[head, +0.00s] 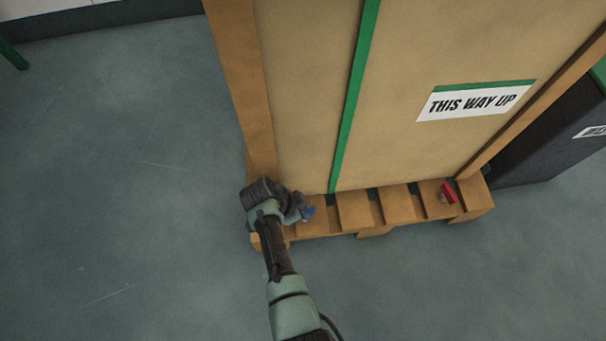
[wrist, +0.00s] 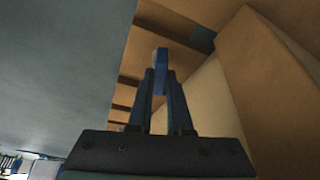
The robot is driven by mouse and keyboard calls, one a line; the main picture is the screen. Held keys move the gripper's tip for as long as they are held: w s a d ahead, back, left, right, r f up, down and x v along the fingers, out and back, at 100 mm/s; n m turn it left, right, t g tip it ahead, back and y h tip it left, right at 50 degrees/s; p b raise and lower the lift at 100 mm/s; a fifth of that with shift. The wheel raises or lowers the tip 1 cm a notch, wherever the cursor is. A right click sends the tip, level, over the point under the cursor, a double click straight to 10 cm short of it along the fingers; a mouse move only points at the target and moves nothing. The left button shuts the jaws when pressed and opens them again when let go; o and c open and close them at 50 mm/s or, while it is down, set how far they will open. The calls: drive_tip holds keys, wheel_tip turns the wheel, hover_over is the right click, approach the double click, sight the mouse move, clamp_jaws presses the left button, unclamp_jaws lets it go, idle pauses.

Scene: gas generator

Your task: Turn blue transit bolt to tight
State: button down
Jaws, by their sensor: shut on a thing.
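The blue transit bolt (head: 308,213) shows as a small blue piece at the front left of the pallet, at the foot of the crate. My gripper (head: 296,208) is beside it and hides part of it in the head view. In the wrist view the blue bolt handle (wrist: 161,62) stands between the tips of my two dark fingers (wrist: 160,82). My gripper is shut on it. The bolt's shaft and seat are hidden, so I cannot tell how tight it is.
A tall crate (head: 300,100) stands on the wooden pallet (head: 360,213). A red bolt (head: 447,193) is at the pallet's front right. A dark box (head: 550,135) stands behind on the right. The grey floor (head: 120,220) to the left is clear.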

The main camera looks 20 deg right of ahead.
drive_tip(key=shift+w+f+m+g+b, duration=0.1)
drive_tip(key=shift+m+g+b, duration=0.6)
drive_tip(key=shift+m, duration=1)
drive_tip(key=c, duration=0.8)
unclamp_jaws()
drive_tip(key=shift+c, duration=0.2)
drive_tip(key=p+v, duration=0.8)
drive_tip(key=v, duration=0.5)
drive_tip(key=shift+d, duration=0.2)
